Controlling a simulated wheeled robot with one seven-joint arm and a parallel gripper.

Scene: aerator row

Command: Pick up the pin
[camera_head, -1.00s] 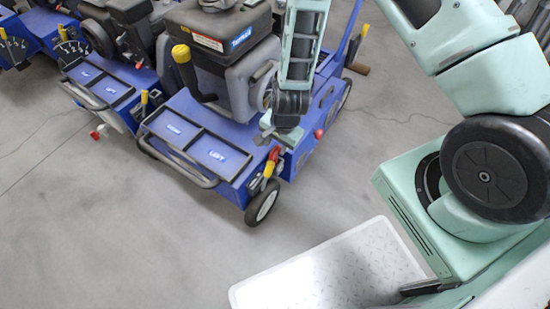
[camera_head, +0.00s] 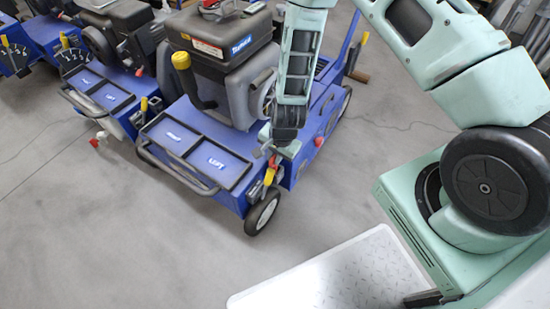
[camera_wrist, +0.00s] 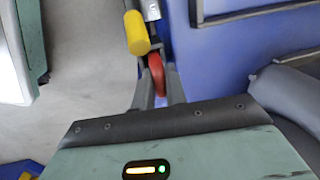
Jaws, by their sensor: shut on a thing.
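The pin (camera_wrist: 157,74) shows in the wrist view as a red piece between my two fingertips. My gripper (camera_wrist: 158,84) is shut on it, and the fingers cover part of its sides. Just beyond it is a yellow-ended lever (camera_wrist: 137,34). In the head view my gripper (camera_head: 272,150) is at the front right corner of the blue aerator (camera_head: 232,190), above the front wheel. Red and yellow parts (camera_head: 269,172) show just below it. The pin's lower end and its seat cannot be made out.
More blue machines (camera_head: 100,93) stand in a row to the left. The grey engine housing (camera_head: 240,82) is close beside my arm. A white tread plate (camera_head: 335,278) is in front, at the bottom. The grey floor (camera_head: 150,240) between is clear.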

